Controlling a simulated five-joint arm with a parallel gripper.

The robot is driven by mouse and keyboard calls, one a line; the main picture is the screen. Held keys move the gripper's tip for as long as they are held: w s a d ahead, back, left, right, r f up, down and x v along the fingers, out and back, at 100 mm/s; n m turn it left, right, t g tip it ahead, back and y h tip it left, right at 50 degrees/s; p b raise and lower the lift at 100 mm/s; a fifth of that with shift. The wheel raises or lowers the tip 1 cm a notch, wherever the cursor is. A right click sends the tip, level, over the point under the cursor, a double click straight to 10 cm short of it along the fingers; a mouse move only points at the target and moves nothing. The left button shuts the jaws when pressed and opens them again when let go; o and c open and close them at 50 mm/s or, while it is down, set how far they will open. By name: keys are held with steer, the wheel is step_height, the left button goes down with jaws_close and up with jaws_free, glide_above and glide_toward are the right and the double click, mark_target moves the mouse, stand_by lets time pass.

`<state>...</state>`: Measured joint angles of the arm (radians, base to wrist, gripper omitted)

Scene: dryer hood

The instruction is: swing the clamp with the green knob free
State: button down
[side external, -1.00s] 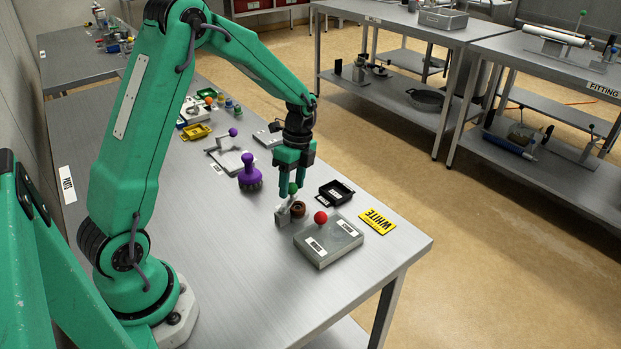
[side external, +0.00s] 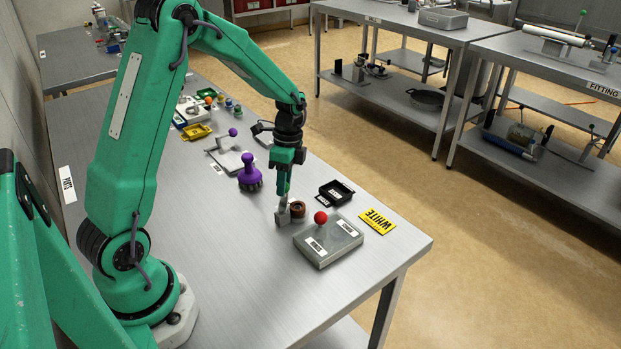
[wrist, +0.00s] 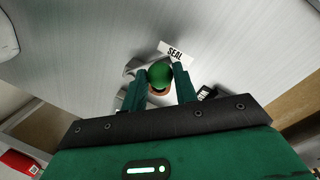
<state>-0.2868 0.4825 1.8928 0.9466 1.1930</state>
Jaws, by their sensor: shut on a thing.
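The clamp (side external: 282,216) is a small grey metal piece standing on the bench, beside a brown ring-shaped part (side external: 298,209). Its green knob (wrist: 160,74) shows in the wrist view between my two dark green fingers. My gripper (side external: 284,193) points straight down over the clamp and is shut on the knob. In the side view the fingers overlap and mostly hide the knob. In the wrist view a bit of the brown part (wrist: 160,91) shows just below the knob.
The bench is clear towards my base.

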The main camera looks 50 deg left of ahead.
steer(key=shift+s+a, duration=0.1)
steer(key=shift+a, duration=0.05)
steer(key=c, duration=1.1)
jaws_free()
step_height(320, 180, up, 8)
steer(key=w, duration=0.1)
steer(key=shift+w+a, duration=0.2)
steer(key=shift+f, duration=0.15)
